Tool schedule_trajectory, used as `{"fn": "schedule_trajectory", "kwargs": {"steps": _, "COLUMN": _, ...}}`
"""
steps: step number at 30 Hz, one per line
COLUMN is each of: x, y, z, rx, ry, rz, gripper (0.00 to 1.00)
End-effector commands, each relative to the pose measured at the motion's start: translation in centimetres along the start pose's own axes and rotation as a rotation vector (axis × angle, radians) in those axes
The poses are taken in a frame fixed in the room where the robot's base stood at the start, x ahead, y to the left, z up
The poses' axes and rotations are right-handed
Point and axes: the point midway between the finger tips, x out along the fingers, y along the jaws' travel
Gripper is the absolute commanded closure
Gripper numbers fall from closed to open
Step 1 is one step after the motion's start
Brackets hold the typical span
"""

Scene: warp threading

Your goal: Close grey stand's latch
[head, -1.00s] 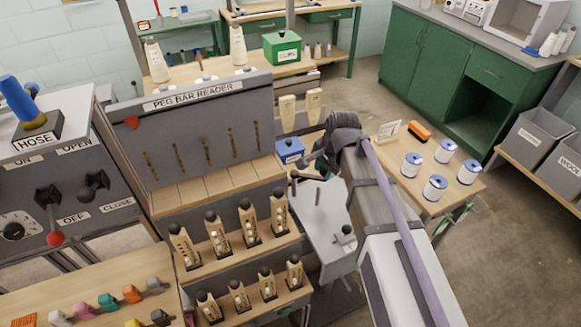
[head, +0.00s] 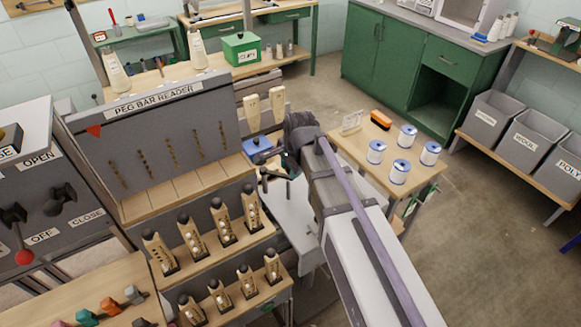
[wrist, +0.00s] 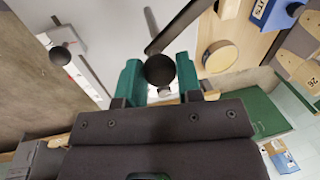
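The grey stand (head: 288,222) is left of my arm in the head view, with its top partly hidden by the arm. In the wrist view its pale top (wrist: 105,35) fills the upper left, and a dark latch bar (wrist: 175,25) slants down to a round black knob (wrist: 158,70). My gripper (wrist: 159,72) has one green finger on each side of this knob, which fills the gap. I cannot tell whether the fingers press on it. In the head view my gripper (head: 284,163) is small and partly hidden at the stand's far end.
The peg bar reader (head: 160,130) with several wooden pegs stands left of the stand. A blue box (head: 262,147) is close behind the gripper. A small table (head: 385,165) with several white-and-blue spools is to the right. Open floor lies at the far right.

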Motion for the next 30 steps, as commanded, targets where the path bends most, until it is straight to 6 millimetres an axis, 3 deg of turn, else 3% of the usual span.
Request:
{"fn": "schedule_trajectory", "kwargs": {"steps": 8, "x": 0.0, "y": 0.1, "z": 0.1, "rx": -0.001, "ry": -0.001, "rz": 0.002, "gripper": 0.42}}
{"fn": "schedule_trajectory", "kwargs": {"steps": 17, "x": -0.6, "y": 0.0, "z": 0.1, "rx": -0.002, "ry": -0.001, "rz": 0.001, "gripper": 0.42}}
{"fn": "schedule_trajectory", "kwargs": {"steps": 20, "x": -2.2, "y": -0.1, "z": 0.1, "rx": -0.002, "ry": -0.001, "rz": 0.001, "gripper": 0.42}}
{"fn": "schedule_trajectory", "kwargs": {"steps": 30, "x": -10.2, "y": -0.1, "z": 0.1, "rx": -0.002, "ry": -0.001, "rz": 0.002, "gripper": 0.42}}
